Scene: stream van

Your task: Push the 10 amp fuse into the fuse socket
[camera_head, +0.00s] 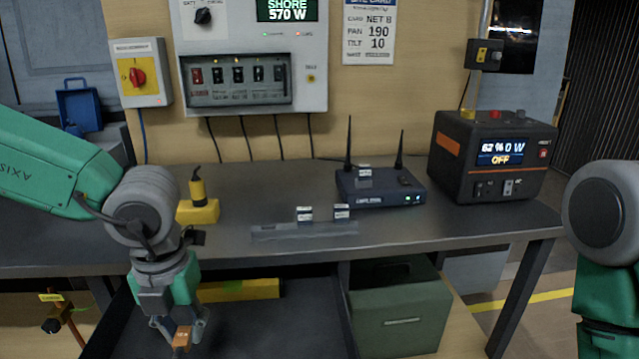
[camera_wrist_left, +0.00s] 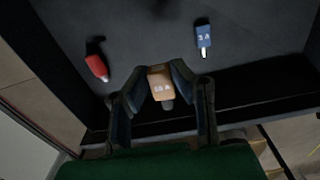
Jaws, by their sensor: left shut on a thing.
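My left gripper (camera_head: 181,335) points down over the dark open drawer below the bench. It is shut on a small orange-brown fuse (camera_head: 182,342), which reads as 10 A in the left wrist view (camera_wrist_left: 161,82). The fuse sits between the two fingertips (camera_wrist_left: 160,85), with the drawer floor behind it. I cannot pick out the fuse socket for certain in either view. My right arm shows at the right edge of the head view, but its gripper is out of view.
A red fuse (camera_wrist_left: 97,67) and a blue 3 A fuse (camera_wrist_left: 203,38) lie in the drawer (camera_head: 300,325). On the bench (camera_head: 450,215) stand a router (camera_head: 380,188), a power station (camera_head: 490,155) and small white-labelled pieces (camera_head: 304,213). A switch panel (camera_head: 250,55) hangs behind.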

